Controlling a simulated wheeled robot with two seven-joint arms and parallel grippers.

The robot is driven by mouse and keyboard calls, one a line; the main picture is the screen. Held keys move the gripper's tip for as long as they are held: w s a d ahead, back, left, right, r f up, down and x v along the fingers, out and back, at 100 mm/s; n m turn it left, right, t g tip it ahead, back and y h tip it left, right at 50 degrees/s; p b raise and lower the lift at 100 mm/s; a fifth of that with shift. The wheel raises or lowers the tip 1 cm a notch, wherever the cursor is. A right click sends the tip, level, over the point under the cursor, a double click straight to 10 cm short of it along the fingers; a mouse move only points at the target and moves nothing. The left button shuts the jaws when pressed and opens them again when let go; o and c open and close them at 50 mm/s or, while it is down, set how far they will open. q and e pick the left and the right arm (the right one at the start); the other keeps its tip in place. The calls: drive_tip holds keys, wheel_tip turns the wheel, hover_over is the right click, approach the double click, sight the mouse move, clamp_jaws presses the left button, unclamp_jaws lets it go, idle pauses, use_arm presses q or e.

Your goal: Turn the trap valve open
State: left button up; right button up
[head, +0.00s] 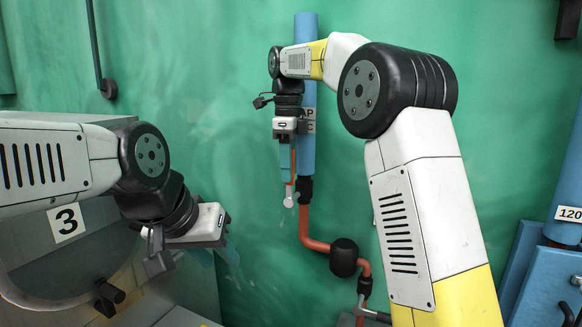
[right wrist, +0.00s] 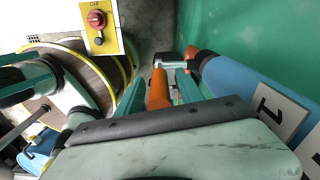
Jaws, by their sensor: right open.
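The trap valve's orange lever (head: 293,162) stands upright beside the blue vertical pipe (head: 308,150), above a pale fitting (head: 290,194). My right gripper (head: 288,172) points down at the lever in front of the pipe. In the right wrist view the orange lever (right wrist: 159,88) lies between the two teal fingers of my right gripper (right wrist: 160,86), which are apart; whether either touches it I cannot tell. My left gripper (head: 222,254) is at the lower left, away from the valve; its teal fingers blend into the green wall.
Below the valve a copper pipe (head: 313,243) bends past a black bulb (head: 343,257). A grey machine panel marked 3 (head: 95,245) stands at the left. The right wrist view shows a yellow-edged drum (right wrist: 82,75) and a control box with a red knob (right wrist: 97,19).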

wheel_tip(320, 180, up, 7)
drive_tip(key=shift+w+f, duration=0.1)
drive_tip(key=shift+f, duration=0.05)
drive_tip(key=shift+r, duration=0.55)
drive_tip(key=s+d+f+n+t+y, duration=0.2)
drive_tip(key=s+d+n+t, duration=0.1)
drive_tip(key=s+d+n, duration=0.85)
drive_tip(key=s+d+f+n+t, duration=0.1)
drive_tip(key=s+d+f+n, duration=0.1)
drive_tip(key=s+f+n, duration=0.2)
drive_tip(key=s+d+f+n+t, duration=0.2)
drive_tip(key=s+f+n, duration=0.3)
drive_tip(key=s+f, duration=0.4)
drive_tip(key=shift+s+d+f, duration=0.4)
drive_tip(key=shift+s+d, duration=0.05)
drive_tip(key=shift+d, duration=0.4)
